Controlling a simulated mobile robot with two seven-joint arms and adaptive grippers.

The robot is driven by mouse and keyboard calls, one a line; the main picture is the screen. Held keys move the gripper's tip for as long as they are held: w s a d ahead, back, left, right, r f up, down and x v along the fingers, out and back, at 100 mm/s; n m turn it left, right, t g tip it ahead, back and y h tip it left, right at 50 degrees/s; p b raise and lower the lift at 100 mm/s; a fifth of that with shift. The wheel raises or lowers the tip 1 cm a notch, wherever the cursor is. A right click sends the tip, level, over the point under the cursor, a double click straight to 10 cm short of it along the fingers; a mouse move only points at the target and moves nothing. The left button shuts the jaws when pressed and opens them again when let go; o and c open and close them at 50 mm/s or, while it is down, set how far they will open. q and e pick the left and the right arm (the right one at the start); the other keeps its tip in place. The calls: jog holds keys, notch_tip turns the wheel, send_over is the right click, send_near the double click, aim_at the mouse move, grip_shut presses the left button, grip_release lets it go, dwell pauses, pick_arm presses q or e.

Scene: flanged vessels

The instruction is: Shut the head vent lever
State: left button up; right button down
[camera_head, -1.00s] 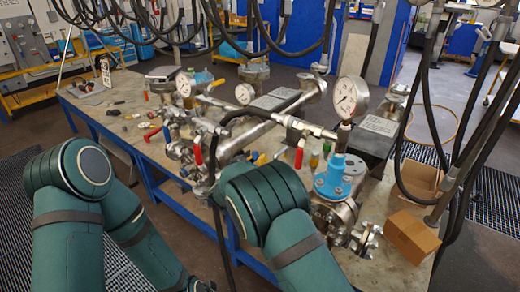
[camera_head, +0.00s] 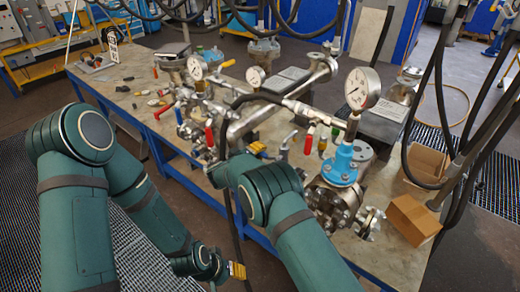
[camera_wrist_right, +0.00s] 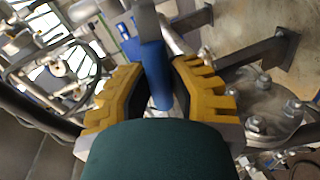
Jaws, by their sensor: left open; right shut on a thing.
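My right gripper (camera_head: 258,148) shows its yellow finger pads in the head view, among the valves in front of the long silver pipe. In the right wrist view its two yellow fingers (camera_wrist_right: 155,95) stand on either side of a blue lever handle (camera_wrist_right: 152,62) and are shut on it. A grey metal part continues from the handle at the top of that view. The handle's far end is hidden in the fingers, and in the head view I cannot make it out. My left gripper (camera_head: 237,270) is open and empty, low in front of the bench.
A red-handled lever (camera_head: 210,135) and another red lever (camera_head: 309,140) stand close by. A blue-topped flanged vessel (camera_head: 342,165) with a pressure gauge (camera_head: 362,88) is to the right. Cardboard boxes (camera_head: 413,218) sit at the bench's right end. Black hoses hang overhead.

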jog(key=shift+f+n+b, duration=0.3)
jog(key=shift+f+n, duration=0.5)
jog(key=shift+n, duration=0.1)
jog(key=c, duration=0.9)
grip_release()
jog(key=shift+o, duration=0.2)
jog(key=v, duration=1.2)
jog(key=shift+a, duration=0.2)
jog(key=shift+w, duration=0.1)
